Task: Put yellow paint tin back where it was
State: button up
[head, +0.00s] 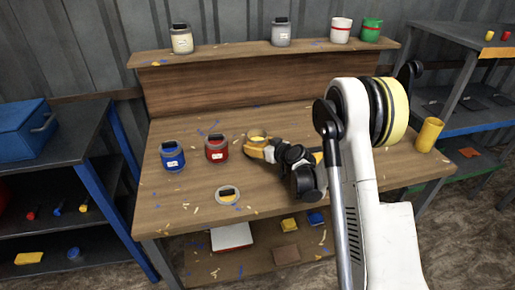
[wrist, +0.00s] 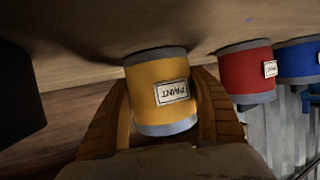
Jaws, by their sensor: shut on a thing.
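The yellow paint tin (head: 257,134) is at the middle of the workbench, to the right of the red tin (head: 216,149). My gripper (head: 258,143) is shut on it. In the wrist view the yellow tin (wrist: 162,92) sits between both fingers, its PAINT label upside down in the picture. Its grey rim is close to the wooden surface; I cannot tell whether it touches. A blue tin (head: 173,156) stands left of the red one. In the wrist view the red tin (wrist: 246,74) and blue tin (wrist: 298,62) appear to the right.
The raised back shelf (head: 225,53) holds a cream tin (head: 182,40), a grey tin (head: 281,33), a red-and-white tin (head: 341,31) and a green tin (head: 371,30). A yellow cylinder (head: 429,135) stands right. Small scraps litter the bench.

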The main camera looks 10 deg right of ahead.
jog(key=shift+r, duration=0.15)
jog(key=o, duration=1.4)
